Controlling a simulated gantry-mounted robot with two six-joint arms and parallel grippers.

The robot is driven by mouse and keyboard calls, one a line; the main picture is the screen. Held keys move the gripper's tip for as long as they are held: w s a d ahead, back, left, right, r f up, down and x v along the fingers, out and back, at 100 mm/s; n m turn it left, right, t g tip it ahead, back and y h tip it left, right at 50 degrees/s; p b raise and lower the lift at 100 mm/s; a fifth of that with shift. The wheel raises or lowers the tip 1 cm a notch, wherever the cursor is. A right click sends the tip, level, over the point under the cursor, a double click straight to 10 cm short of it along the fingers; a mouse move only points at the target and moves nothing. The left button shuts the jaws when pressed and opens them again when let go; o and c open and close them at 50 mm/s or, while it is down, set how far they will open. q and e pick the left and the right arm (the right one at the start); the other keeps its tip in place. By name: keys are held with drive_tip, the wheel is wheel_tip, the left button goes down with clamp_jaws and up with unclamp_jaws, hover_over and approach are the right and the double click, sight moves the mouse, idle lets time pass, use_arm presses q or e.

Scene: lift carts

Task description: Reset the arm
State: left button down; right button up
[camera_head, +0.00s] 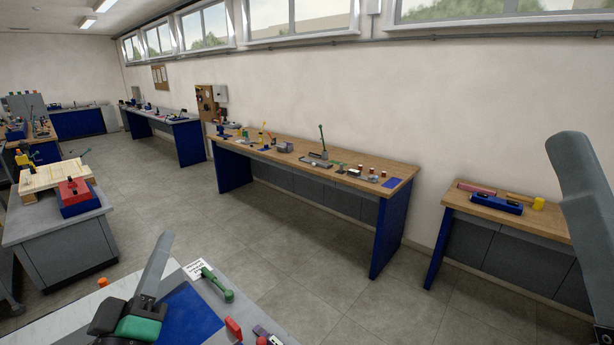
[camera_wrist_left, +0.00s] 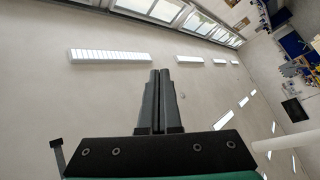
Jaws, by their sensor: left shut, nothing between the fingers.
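My left gripper (camera_head: 164,240) rises from the bottom left of the head view, above the near table. Its grey fingers point up, with a black and green body below them. In the left wrist view the fingers (camera_wrist_left: 160,74) are pressed together and empty, against the ceiling and wall. A grey part of my own right side shows at the right edge of the head view. My right gripper is not in view.
The near table (camera_head: 70,325) holds a blue mat (camera_head: 190,313), a green-handled tool (camera_head: 217,284) and a red block (camera_head: 233,328). A long wooden bench (camera_head: 350,157) stands along the wall, with another bench (camera_head: 520,219) at right. Open floor lies between.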

use_arm(q)
drive_tip(key=s+d+r+m+t+h, duration=0.25)
drive_tip(key=s+r+m, duration=0.25)
drive_tip(key=s+r, duration=0.35)
drive_tip(key=s+d+r+m+t+h, duration=0.1)
drive_tip(key=s+r+m+t, duration=0.2)
drive_tip(key=s+r+m, duration=0.45)
wheel_tip(320, 180, up, 20)
drive_tip(key=n+p, duration=0.2)
drive_tip(key=p, duration=1.5)
drive_tip(key=shift+p, duration=0.3)
drive_tip(key=shift+r, duration=0.1)
